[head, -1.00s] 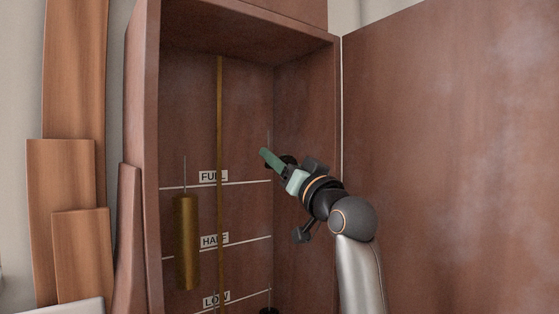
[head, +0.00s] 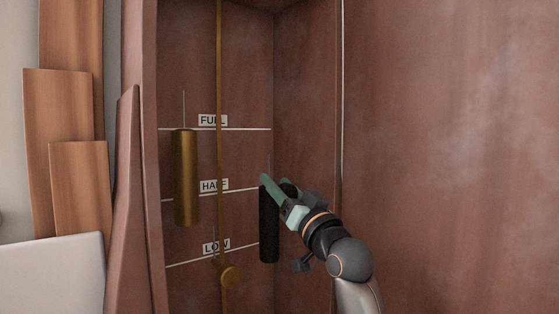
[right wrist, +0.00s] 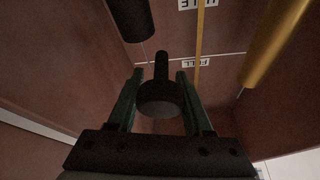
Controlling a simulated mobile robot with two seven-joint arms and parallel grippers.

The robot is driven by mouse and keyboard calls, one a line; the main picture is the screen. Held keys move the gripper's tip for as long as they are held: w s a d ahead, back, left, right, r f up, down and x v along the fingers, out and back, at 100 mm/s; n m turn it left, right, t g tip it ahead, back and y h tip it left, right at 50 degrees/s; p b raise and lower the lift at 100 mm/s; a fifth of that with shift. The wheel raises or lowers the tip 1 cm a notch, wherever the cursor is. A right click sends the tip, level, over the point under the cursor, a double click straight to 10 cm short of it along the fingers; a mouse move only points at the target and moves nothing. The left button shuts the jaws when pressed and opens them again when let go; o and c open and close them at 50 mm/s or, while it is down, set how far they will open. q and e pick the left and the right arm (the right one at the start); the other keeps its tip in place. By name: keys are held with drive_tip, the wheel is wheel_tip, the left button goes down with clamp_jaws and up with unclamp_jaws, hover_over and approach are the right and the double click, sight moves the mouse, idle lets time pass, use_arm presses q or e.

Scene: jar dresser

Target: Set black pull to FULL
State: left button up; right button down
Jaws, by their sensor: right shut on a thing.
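The black pull (right wrist: 160,98) is a dark round knob with a stem, between the two green fingers of my right gripper (right wrist: 160,72) in the right wrist view. In the head view my right gripper (head: 277,182) is shut on it at about the HALF label's height, hiding most of the pull. A black cylinder (head: 268,226) hangs just left of the gripper, its top near the HALF line (head: 235,188). The FULL label (head: 213,120) and its line lie higher on the back panel. The black cylinder's end (right wrist: 131,16) also shows in the right wrist view. My left gripper is out of view.
A brass cylinder (head: 185,178) hangs at the left, its top at the FULL line. The cabinet's side walls stand close to my right arm.

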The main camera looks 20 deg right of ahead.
wheel_tip(320, 180, down, 13)
drive_tip(key=b, duration=0.4)
drive_tip(key=shift+f, duration=0.15)
drive_tip(key=shift+a+f, duration=0.1)
drive_tip(key=c, duration=0.8)
unclamp_jaws()
drive_tip(key=o, duration=0.5)
drive_tip(key=shift+r, duration=0.2)
drive_tip(key=shift+s, duration=0.15)
drive_tip(key=v, duration=1.2)
drive_tip(key=shift+s, duration=0.15)
